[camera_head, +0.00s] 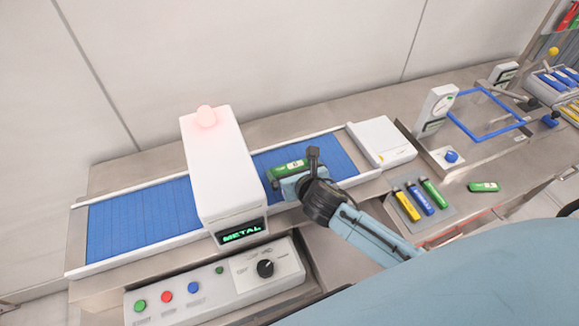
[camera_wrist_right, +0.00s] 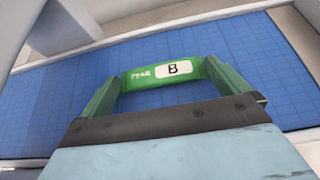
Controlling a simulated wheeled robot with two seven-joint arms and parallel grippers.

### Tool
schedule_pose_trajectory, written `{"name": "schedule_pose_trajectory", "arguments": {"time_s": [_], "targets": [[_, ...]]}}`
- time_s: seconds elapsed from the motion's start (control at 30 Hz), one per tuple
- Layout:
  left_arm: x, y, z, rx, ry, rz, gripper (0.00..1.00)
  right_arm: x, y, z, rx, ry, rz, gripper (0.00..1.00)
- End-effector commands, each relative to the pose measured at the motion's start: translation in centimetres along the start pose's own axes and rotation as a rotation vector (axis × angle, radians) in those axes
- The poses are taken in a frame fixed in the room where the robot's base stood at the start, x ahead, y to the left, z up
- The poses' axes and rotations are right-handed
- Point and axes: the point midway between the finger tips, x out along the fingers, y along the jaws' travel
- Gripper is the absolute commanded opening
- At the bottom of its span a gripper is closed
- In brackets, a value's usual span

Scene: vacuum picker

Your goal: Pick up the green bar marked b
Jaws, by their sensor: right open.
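The green bar marked B (camera_wrist_right: 162,71) lies on the blue conveyor belt, its label facing the right wrist camera. It also shows in the head view (camera_head: 287,168), just right of the white scanner housing. My right gripper (camera_wrist_right: 163,92) is open at the bar, with one green finger near each end of it. I cannot tell whether the fingers touch the bar. In the head view the right gripper (camera_head: 289,179) partly covers the bar's near side. My left gripper is not in view.
The white scanner housing (camera_head: 218,165) spans the belt (camera_head: 140,215); its display reads METAL. A button panel (camera_head: 215,283) stands in front. Right of the belt are a white box (camera_head: 381,140), a grey tray (camera_head: 446,208) with yellow, blue and green bars, and a loose green piece (camera_head: 483,186).

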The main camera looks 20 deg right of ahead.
Motion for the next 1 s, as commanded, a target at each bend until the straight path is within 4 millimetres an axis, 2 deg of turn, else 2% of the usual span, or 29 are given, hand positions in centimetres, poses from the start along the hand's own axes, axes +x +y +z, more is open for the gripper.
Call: {"name": "schedule_pose_trajectory", "arguments": {"time_s": [0.07, 0.3, 0.37, 0.57, 0.67, 1.0], "targets": [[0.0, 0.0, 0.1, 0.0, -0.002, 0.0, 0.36, 0.0, 0.0, 0.0, 0.0, 0.0, 0.0, 0.99], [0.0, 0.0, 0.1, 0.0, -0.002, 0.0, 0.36, 0.0, 0.0, 0.0, 0.0, 0.0, 0.0, 0.67], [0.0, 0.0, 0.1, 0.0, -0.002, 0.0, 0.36, 0.0, 0.0, 0.0, 0.0, 0.0, 0.0, 0.61], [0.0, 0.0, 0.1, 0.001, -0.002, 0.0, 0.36, -0.1, 0.0, 0.1, -0.001, -0.001, 0.0, 0.61], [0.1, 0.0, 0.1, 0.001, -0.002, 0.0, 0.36, -0.4, 0.0, 0.8, 0.0, -0.004, 0.0, 0.61], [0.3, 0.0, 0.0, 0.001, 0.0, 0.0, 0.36, -3.4, 0.0, 6.4, -0.003, -0.007, 0.001, 0.61]]}}
